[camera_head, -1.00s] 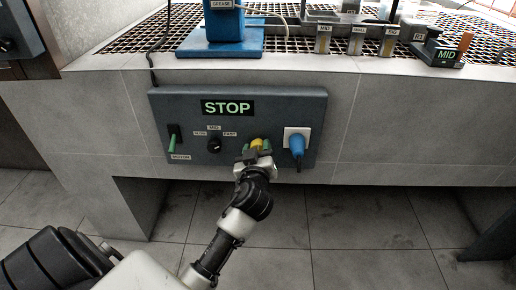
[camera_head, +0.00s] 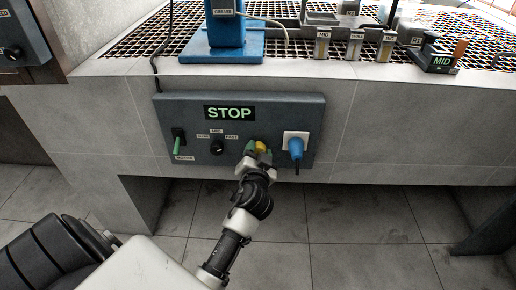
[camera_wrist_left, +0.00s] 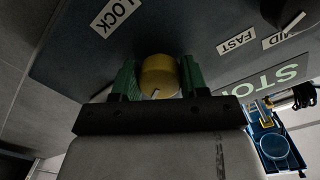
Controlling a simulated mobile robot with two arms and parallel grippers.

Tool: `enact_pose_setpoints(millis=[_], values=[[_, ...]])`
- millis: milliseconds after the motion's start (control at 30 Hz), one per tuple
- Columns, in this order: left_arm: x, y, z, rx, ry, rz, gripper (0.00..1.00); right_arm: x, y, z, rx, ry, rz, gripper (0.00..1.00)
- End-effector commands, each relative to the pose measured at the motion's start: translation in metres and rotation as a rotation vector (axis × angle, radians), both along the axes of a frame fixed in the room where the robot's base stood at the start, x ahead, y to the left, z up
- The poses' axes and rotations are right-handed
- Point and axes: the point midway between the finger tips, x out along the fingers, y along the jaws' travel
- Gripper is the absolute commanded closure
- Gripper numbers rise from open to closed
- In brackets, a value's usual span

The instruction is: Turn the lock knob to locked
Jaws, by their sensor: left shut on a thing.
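The lock knob (camera_head: 261,146) is a yellow round knob at the lower right of the dark control panel, left of the blue plug. My left gripper (camera_head: 257,147) reaches it from below, and its green fingers are shut around it. In the left wrist view the yellow knob (camera_wrist_left: 158,72) sits between the two green fingers, with a small pale mark on its face. A LOCK label (camera_wrist_left: 116,14) is on the panel near it. The gripper hides part of the knob's surround in the head view. My right gripper is not in view.
The panel (camera_head: 300,110) also carries a STOP display (camera_head: 229,113), a green motor switch (camera_head: 178,142), a black speed knob (camera_head: 217,147) and a blue plug (camera_head: 296,148). A grated bench with a blue stand (camera_head: 222,45) is above. Open floor lies below.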

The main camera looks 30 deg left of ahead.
Motion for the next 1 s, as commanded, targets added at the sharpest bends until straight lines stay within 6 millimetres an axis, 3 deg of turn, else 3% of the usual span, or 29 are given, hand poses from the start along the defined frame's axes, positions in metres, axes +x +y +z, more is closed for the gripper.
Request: enact_pose_setpoints(millis=[200,500,1000], values=[[0.000,0.000,0.002,0.169,0.105,-0.001,0.80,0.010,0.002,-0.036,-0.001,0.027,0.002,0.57],[0.000,0.000,0.001,0.351,0.216,-0.002,0.80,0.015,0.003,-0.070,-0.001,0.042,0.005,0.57],[0.000,-0.001,0.000,0.462,0.284,-0.002,0.80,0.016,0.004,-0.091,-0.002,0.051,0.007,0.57]])
